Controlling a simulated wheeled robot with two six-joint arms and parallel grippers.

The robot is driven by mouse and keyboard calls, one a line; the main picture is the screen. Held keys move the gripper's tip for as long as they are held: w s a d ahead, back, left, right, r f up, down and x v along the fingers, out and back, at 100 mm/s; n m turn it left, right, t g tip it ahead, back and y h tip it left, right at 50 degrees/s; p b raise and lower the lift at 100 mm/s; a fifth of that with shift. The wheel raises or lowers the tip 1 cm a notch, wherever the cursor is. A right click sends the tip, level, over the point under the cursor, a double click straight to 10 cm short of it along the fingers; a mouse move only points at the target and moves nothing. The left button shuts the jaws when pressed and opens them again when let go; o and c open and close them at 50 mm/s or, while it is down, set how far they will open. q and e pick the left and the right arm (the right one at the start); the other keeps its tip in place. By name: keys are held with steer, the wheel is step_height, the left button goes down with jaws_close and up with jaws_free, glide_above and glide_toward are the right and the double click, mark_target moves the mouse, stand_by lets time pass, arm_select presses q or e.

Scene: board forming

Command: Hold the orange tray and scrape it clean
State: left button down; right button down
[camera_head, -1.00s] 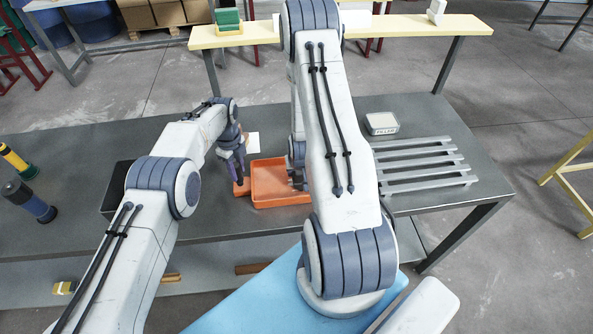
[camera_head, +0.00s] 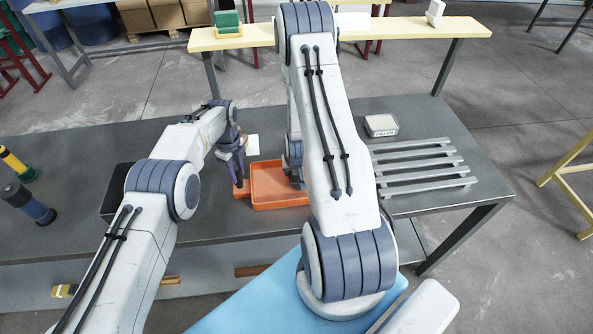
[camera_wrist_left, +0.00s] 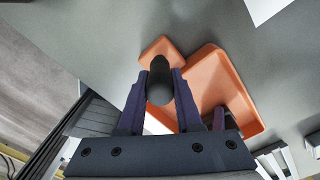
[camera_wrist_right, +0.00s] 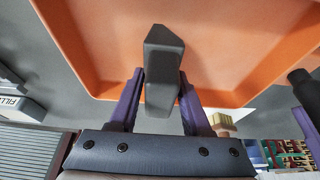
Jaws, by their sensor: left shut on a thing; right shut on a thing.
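The orange tray (camera_head: 266,188) lies on the grey workbench, with a small orange tab at its left side. My left gripper (camera_head: 240,182) is shut on the dark rounded handle (camera_wrist_left: 160,82) above that tab (camera_wrist_left: 158,47). My right gripper (camera_wrist_right: 160,98) is shut on a dark grey scraper (camera_wrist_right: 164,62). In the right wrist view the scraper's far end is over the tray floor (camera_wrist_right: 225,35). I cannot tell whether it touches. In the head view my right arm hides the tray's right side. No residue can be made out in the tray.
A slatted metal rack (camera_head: 425,165) and a filler tub (camera_head: 381,125) stand right of my right arm. A black bin (camera_head: 117,190) is partly behind my left arm. A white sheet (camera_head: 252,144) lies behind the tray.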

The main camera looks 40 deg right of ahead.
arm_select(q)
steer(key=shift+s+a+f, duration=0.1)
steer(key=shift+s+f, duration=0.05)
steer(key=shift+f, duration=0.1)
arm_select(e)
steer(key=shift+w+a, duration=0.45)
steer(key=shift+a, duration=0.25)
steer(key=shift+a+r, duration=0.1)
steer(key=shift+r, duration=4)
arm_select(q)
steer(key=c, duration=0.5)
jaws_free()
steer(key=shift+r, duration=0.15)
step_height(320, 180, up, 12)
